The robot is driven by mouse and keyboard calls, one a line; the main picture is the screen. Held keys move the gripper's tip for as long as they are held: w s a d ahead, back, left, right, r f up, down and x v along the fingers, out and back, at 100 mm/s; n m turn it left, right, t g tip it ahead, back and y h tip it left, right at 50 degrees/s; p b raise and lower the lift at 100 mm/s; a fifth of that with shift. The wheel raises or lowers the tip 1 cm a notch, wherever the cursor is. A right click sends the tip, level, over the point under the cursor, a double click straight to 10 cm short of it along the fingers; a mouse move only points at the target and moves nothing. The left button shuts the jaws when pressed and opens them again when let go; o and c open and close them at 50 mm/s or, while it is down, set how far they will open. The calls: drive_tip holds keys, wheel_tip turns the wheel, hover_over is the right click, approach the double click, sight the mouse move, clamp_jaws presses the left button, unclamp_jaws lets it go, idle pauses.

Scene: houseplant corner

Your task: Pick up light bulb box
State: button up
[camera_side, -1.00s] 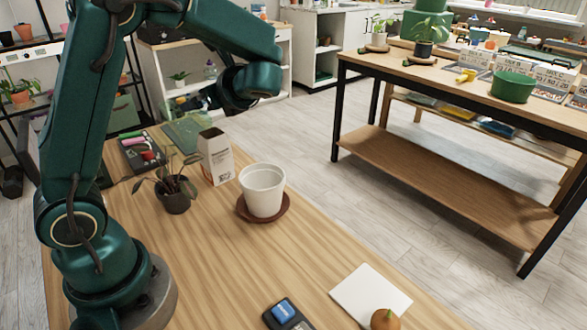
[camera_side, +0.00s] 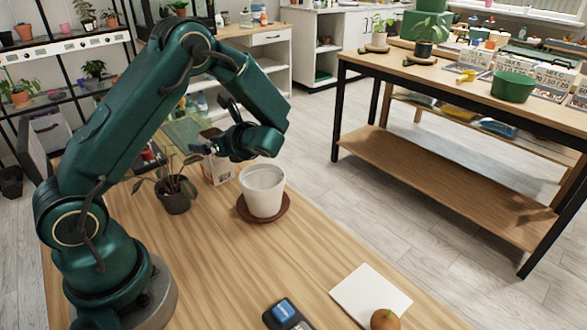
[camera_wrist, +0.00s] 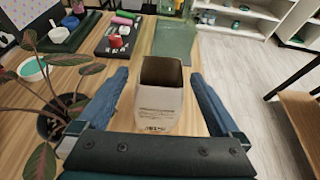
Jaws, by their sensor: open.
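The light bulb box (camera_side: 217,168) is a white and brown carton standing upright on the wooden table, partly hidden behind my gripper in the side view. In the wrist view the box (camera_wrist: 159,107) has an open top with a dark inside, and print low on its near face. My gripper (camera_side: 207,147) is at the box's upper part. In the wrist view my open gripper (camera_wrist: 160,82) has one finger on each side of the box, with a gap visible at both sides. I cannot tell how far down the fingers reach.
A potted plant (camera_side: 174,194) stands close left of the box. A white pot (camera_side: 263,190) on a brown saucer (camera_side: 284,209) stands right of it. A tray of small items (camera_wrist: 118,38) and a green mat (camera_wrist: 175,40) lie beyond.

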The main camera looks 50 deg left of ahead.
drive_tip(key=shift+a+f, duration=0.2)
drive_tip(key=shift+a, duration=0.3)
clamp_jaws()
